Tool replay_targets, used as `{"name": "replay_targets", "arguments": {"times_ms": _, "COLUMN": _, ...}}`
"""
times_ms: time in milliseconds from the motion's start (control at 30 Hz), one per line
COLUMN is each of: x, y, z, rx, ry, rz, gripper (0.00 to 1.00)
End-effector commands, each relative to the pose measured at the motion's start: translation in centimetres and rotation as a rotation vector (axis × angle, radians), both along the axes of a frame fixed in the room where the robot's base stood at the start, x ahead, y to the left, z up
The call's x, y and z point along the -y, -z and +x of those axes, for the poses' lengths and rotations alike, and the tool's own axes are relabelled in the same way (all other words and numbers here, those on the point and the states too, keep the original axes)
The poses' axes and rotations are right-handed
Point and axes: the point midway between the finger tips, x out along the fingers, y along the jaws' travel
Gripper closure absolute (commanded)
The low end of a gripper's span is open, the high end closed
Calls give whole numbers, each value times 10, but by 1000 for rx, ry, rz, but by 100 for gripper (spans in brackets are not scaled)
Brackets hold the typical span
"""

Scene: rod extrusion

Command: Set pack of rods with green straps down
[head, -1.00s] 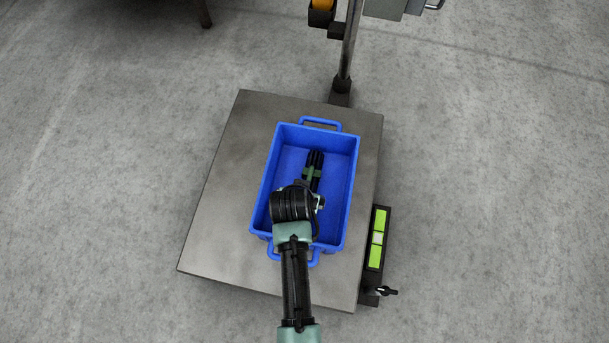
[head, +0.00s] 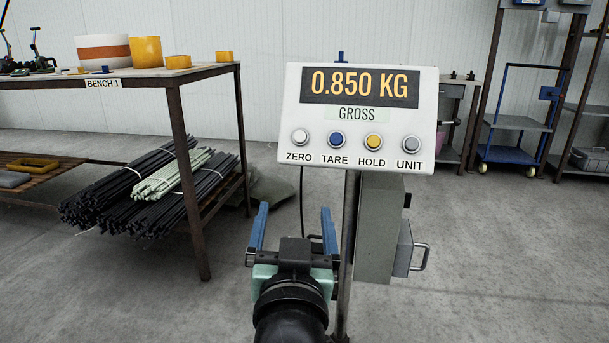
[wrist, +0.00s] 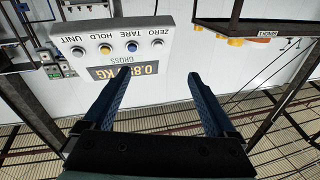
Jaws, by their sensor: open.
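My gripper (head: 294,232) is open and empty, raised in front of the scale's post in the head view. Its two blue fingers stand apart; they also show in the wrist view (wrist: 160,88) with nothing between them. The scale display (head: 360,88) reads 0.850 KG, GROSS, above a row of buttons, and appears upside down in the wrist view (wrist: 122,72). The pack of rods with green straps, the blue tray and the scale platform are out of sight in both current views.
Bench 1 (head: 150,76) stands at the left, with yellow containers on top and bundles of black and pale green rods (head: 155,185) on its lower shelf. A grey box (head: 380,230) is fixed by the scale post. A blue cart (head: 515,115) stands at the back right.

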Motion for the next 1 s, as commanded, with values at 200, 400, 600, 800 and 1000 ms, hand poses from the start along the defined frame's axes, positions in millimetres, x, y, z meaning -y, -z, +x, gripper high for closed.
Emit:
{"name": "replay_targets", "arguments": {"times_ms": 200, "x": 10, "y": -183, "z": -86, "rx": 487, "ry": 25, "rz": -56, "gripper": 8}}
{"name": "replay_targets", "arguments": {"times_ms": 400, "x": 13, "y": -249, "z": -150, "rx": 713, "ry": 46, "rz": -89, "gripper": 8}}
{"name": "replay_targets", "arguments": {"times_ms": 600, "x": 13, "y": -258, "z": -161, "rx": 749, "ry": 51, "rz": -94, "gripper": 8}}
{"name": "replay_targets", "arguments": {"times_ms": 800, "x": 13, "y": -258, "z": -160, "rx": 745, "ry": 50, "rz": -93, "gripper": 8}}
{"name": "replay_targets", "arguments": {"times_ms": 1000, "x": 13, "y": -281, "z": -159, "rx": 744, "ry": 50, "rz": -93, "gripper": 8}}
